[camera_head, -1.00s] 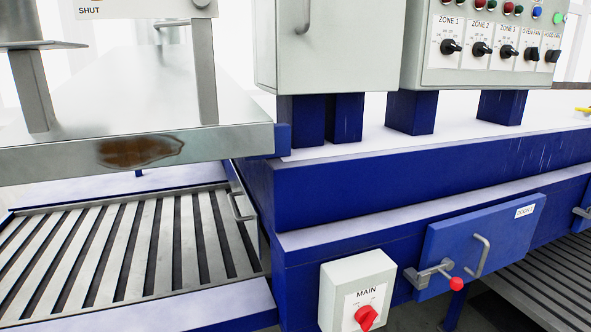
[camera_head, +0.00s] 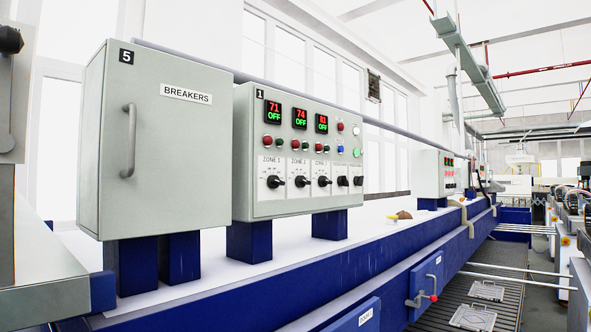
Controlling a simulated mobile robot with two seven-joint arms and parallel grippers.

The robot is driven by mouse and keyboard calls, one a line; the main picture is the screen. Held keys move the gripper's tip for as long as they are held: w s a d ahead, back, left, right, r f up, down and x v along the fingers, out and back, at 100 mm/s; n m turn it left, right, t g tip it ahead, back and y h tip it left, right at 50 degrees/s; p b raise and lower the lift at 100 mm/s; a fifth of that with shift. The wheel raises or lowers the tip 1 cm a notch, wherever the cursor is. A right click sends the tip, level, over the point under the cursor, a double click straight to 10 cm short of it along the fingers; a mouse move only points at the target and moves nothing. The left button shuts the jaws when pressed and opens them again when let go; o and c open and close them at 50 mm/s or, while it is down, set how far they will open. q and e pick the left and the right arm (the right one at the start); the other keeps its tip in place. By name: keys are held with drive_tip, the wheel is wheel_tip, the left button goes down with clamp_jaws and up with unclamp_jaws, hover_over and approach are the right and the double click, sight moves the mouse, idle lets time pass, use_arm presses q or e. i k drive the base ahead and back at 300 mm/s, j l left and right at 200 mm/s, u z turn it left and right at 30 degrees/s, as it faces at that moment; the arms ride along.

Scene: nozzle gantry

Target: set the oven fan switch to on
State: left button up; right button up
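The oven control panel (camera_head: 258,203), a pale grey box marked 1, stands on blue posts in the middle of the head view. A row of black knobs runs along its lower part. The first three are the zone knobs, and the two smaller ones at the right end are the oven fan switch (camera_head: 342,181) and the hood fan switch (camera_head: 358,181). Their labels are too small to read now, and the oven fan setting cannot be told. Displays above read 71, 74 and 81, each with OFF. Neither of my grippers is in view.
A grey breakers cabinet (camera_head: 158,150) marked 5 stands left of the panel. The blue oven body (camera_head: 300,285) runs below both, with doors on its front. A slatted conveyor (camera_head: 455,310) lies to the right. A second panel (camera_head: 434,173) stands farther back.

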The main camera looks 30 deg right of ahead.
sight(342, 180)
drive_tip(key=i+l+z, duration=0.1)
drive_tip(key=l, duration=0.35)
drive_tip(key=i+l, duration=0.25)
drive_tip(key=l, duration=0.15)
drive_tip(key=i+l+z, duration=0.15)
drive_tip(key=l, duration=0.25)
drive_tip(key=i+l, duration=0.2)
drive_tip(key=l, duration=0.2)
drive_tip(key=i+l+z, duration=0.15)
drive_tip(key=l, duration=0.25)
